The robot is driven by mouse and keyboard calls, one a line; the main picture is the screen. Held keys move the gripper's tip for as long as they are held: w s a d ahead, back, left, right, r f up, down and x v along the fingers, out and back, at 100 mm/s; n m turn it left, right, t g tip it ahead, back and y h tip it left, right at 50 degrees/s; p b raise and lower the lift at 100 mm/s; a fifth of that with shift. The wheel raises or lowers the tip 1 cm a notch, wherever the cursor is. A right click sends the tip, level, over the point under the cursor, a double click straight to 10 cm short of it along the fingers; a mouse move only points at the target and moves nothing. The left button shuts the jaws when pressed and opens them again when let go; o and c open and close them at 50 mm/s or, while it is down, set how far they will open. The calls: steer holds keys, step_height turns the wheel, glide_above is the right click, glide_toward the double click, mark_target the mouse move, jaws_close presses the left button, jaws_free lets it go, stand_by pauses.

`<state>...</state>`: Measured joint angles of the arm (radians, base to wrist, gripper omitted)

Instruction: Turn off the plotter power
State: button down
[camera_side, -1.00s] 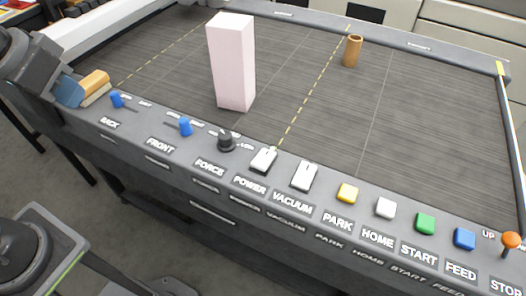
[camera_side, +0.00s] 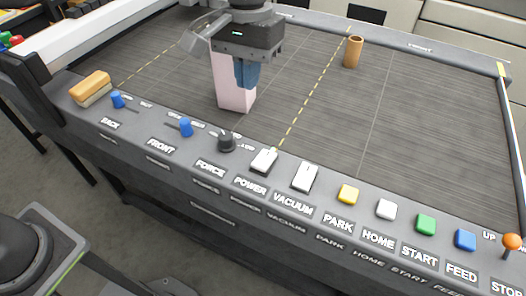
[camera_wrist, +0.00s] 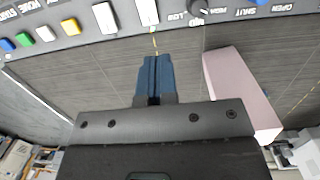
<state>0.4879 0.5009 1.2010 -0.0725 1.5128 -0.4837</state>
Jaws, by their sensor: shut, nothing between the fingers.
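The POWER switch (camera_side: 264,161) is a white rocker on the plotter's grey front panel (camera_side: 215,214), between the black FORCE knob (camera_side: 227,141) and the white VACUUM switch (camera_side: 305,176). I cannot tell which way the POWER rocker is set. In the wrist view the POWER switch (camera_wrist: 148,12) is at the top edge, beyond the fingertips and partly cut off. My gripper (camera_side: 246,86) has blue fingers pressed together and empty. It hangs over the plotter bed, behind the panel and in front of the pink block in the side view. It also shows in the wrist view (camera_wrist: 155,60).
A tall pale pink block (camera_side: 235,98) stands on the bed; in the wrist view it (camera_wrist: 238,88) is right of my fingers. A brown cylinder (camera_side: 353,51) stands farther back. Blue sliders (camera_side: 186,127), coloured buttons (camera_side: 348,194) and an orange-topped STOP lever (camera_side: 511,241) line the panel.

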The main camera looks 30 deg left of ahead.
mark_target(262, 163)
steer(key=shift+g, duration=0.3)
steer(key=d, duration=0.1)
steer(key=d+f, duration=0.2)
steer(key=shift+w+d+f, duration=0.2)
steer(key=shift+w+d, duration=0.05)
steer(key=shift+d, duration=0.05)
steer(key=f, duration=0.4)
steer(key=s+f, duration=0.1)
steer(key=f, duration=0.4)
steer(key=s+f, duration=0.1)
steer(key=f, duration=0.4)
steer(key=shift+s, duration=0.1)
